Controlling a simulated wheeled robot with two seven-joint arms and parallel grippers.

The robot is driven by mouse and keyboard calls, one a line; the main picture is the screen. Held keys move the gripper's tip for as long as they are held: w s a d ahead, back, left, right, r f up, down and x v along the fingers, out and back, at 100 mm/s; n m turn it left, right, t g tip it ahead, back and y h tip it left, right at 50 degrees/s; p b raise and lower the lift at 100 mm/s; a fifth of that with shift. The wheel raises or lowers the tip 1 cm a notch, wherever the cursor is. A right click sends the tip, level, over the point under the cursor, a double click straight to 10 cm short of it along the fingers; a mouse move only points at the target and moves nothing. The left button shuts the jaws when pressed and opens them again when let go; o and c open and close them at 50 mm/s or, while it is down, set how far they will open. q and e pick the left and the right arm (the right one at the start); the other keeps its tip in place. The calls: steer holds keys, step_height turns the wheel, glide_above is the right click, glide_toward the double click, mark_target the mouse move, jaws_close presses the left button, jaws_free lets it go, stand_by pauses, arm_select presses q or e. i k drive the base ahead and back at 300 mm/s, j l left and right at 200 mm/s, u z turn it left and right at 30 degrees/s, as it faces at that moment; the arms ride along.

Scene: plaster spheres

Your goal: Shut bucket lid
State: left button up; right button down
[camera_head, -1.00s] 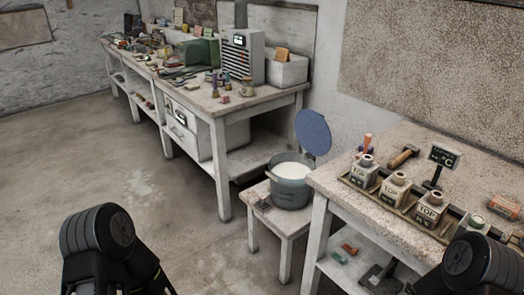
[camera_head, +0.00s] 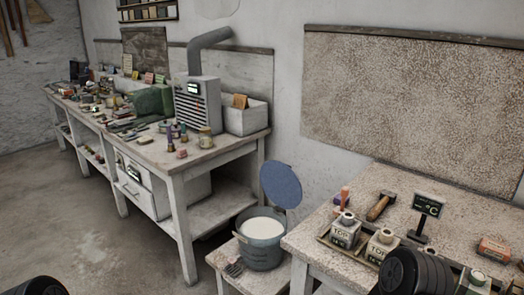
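A grey bucket (camera_head: 261,253) with white contents stands on a low stool (camera_head: 240,280) between two benches. Its round blue lid (camera_head: 281,186) stands open, tilted up at the back right of the rim. Dark rounded parts of my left arm show at the bottom left corner and of my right arm at the bottom right. Neither gripper's fingers show in the picture, and both arms are well apart from the bucket.
The right bench (camera_head: 330,235) stands close beside the bucket and holds labelled bottles in a tray, a hammer (camera_head: 381,206) and a small display (camera_head: 428,205). The floor (camera_head: 90,235) at left front is clear.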

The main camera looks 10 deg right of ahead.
mark_target(279, 182)
steer(key=i+j+u, duration=0.2)
steer(key=i, duration=0.5)
steer(key=i+u, duration=0.25)
steer(key=i, duration=0.45)
